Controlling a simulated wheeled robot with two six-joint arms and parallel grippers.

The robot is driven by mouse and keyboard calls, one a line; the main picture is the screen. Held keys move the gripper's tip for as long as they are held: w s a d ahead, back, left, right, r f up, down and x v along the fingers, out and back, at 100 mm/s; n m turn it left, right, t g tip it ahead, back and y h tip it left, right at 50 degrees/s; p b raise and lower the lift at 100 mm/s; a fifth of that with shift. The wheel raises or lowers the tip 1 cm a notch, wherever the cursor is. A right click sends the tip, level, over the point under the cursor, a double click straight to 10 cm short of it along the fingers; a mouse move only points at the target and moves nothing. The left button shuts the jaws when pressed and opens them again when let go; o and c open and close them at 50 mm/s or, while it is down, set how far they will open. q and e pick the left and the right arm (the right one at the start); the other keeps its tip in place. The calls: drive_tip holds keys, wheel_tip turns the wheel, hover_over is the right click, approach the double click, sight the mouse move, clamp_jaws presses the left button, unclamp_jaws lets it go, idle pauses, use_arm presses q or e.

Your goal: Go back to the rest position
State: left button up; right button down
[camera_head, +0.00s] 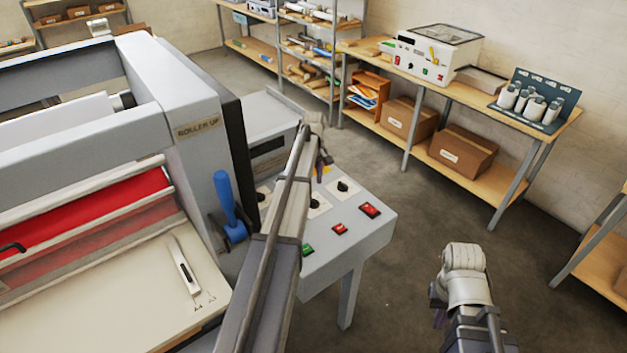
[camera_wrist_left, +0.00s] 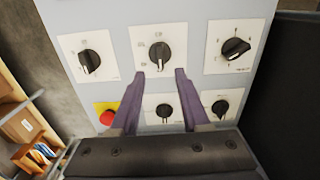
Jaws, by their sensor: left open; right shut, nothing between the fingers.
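My left arm reaches over the laminator's control panel (camera_head: 375,232). My left gripper (camera_head: 321,167) is small and partly hidden by its wrist in the head view. In the left wrist view, my left gripper (camera_wrist_left: 160,73) is open, its two purple fingers apart with nothing between them. The fingertips point at the top middle knob (camera_wrist_left: 159,56); whether they touch the panel I cannot tell. My right gripper (camera_head: 438,316) hangs low at the right over bare floor, shut and empty, mostly hidden by its wrist.
The panel carries several knobs, a red stop button (camera_wrist_left: 107,117) and push buttons. A blue lever (camera_head: 225,198) stands just left of my left arm on the laminator (camera_head: 165,95). A workbench (camera_head: 465,97) and shelves (camera_head: 308,50) stand behind. Floor around my right arm is clear.

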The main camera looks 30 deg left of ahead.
idle(0.3)
use_arm(q)
drive_tip(key=s+d+f+m+b, duration=0.1)
drive_tip(key=d, duration=0.2)
drive_tip(key=s+d+f+m+b, duration=0.1)
drive_tip(key=d, duration=0.3)
drive_tip(key=s+d+f+m+b, duration=0.1)
drive_tip(key=d, duration=0.3)
drive_tip(key=shift+s+f, duration=0.15)
drive_tip(key=shift+s, duration=0.25)
drive_tip(key=s+d+f+m+b, duration=0.3)
drive_tip(key=s+d+m, duration=0.1)
drive_tip(key=s+d, duration=0.4)
drive_tip(key=s+d+f+m+b, duration=0.2)
drive_tip(key=s+d+m+b, duration=0.1)
drive_tip(key=s+d+m, duration=0.2)
drive_tip(key=s+d+f+m+y+b, duration=0.1)
drive_tip(key=s+d+f+m+b, duration=0.2)
drive_tip(key=s+d, duration=0.7)
drive_tip(key=d+m, duration=0.2)
drive_tip(key=d, duration=0.1)
drive_tip(key=shift+s+d+f, duration=0.25)
drive_tip(key=shift+s+f, duration=0.1)
drive_tip(key=shift+a, duration=0.1)
